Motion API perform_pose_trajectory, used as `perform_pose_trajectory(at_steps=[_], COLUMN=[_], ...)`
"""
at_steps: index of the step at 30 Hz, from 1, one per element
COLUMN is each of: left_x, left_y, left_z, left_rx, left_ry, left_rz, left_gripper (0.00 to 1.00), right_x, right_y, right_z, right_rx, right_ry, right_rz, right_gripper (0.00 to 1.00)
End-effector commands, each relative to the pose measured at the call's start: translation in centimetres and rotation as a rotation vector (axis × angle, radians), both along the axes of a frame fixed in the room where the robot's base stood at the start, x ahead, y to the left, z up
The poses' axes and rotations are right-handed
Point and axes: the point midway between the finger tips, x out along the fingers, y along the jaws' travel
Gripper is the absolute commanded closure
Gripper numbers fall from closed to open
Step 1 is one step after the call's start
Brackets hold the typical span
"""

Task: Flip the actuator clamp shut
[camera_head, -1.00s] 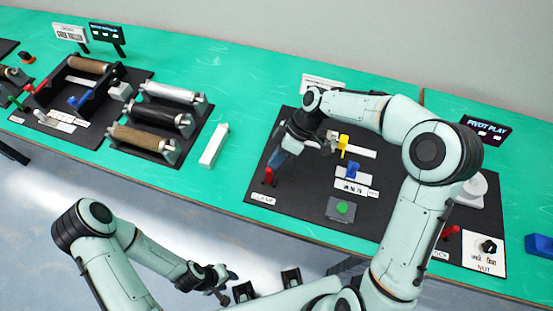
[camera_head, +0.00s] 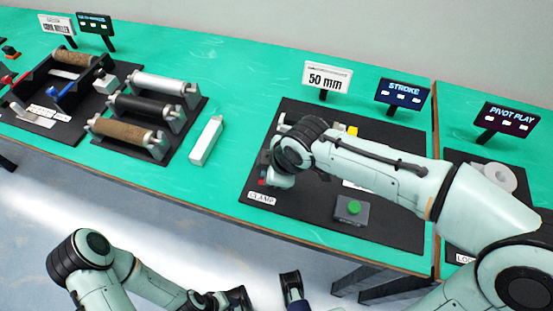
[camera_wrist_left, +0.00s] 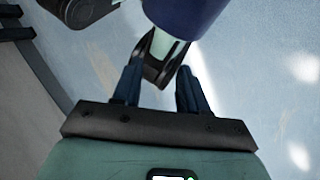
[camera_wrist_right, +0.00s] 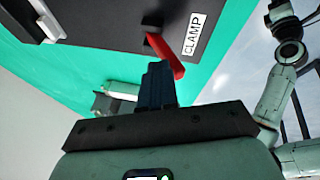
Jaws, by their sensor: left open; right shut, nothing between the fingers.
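The clamp has a red lever (camera_wrist_right: 166,55) on a dark pivot block, beside a white CLAMP label (camera_wrist_right: 194,35) in the right wrist view. In the head view the label (camera_head: 262,198) shows, but my right wrist hides most of the lever. My right gripper (camera_wrist_right: 158,66) is shut and empty. Its fingertips are right at the lever, and I cannot tell if they touch it. In the left wrist view my left gripper (camera_wrist_left: 158,72) is open and empty, over the floor and away from the board.
The black board (camera_head: 390,225) also carries a green button (camera_head: 354,208). A white block (camera_head: 206,141) and several rollers (camera_head: 130,133) stand left of it. Signs reading 50 mm (camera_head: 328,77) and STROKE (camera_head: 404,94) stand behind. The green table's front edge lies close to the clamp.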

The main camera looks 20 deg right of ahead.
Motion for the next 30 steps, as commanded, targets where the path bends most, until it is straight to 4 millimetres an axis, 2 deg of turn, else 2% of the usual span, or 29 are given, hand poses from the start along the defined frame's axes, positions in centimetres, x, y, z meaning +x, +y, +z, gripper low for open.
perform_pose_trajectory(at_steps=[1,6,14,30], left_x=[0.2,0.9,0.9,0.9], left_y=[0.0,0.0,0.0,0.0], left_z=[-1.1,-2.3,-1.8,-1.8], left_rx=[0.001,0.004,0.003,0.004], left_ry=[-0.008,-0.032,-0.032,-0.030], left_rz=[0.002,0.006,0.006,0.005], left_gripper=[0.57,0.57,0.57,0.57], right_x=[-0.4,-1.1,-1.1,0.1], right_y=[0.3,0.8,0.7,-0.1], right_z=[-0.7,-0.9,-0.5,-1.1], right_rx=[-0.025,-0.073,-0.072,-0.072], right_ry=[-0.037,-0.110,-0.106,-0.104], right_rz=[0.005,0.002,-0.001,-0.002], right_gripper=[1.00,1.00,1.00,1.00])
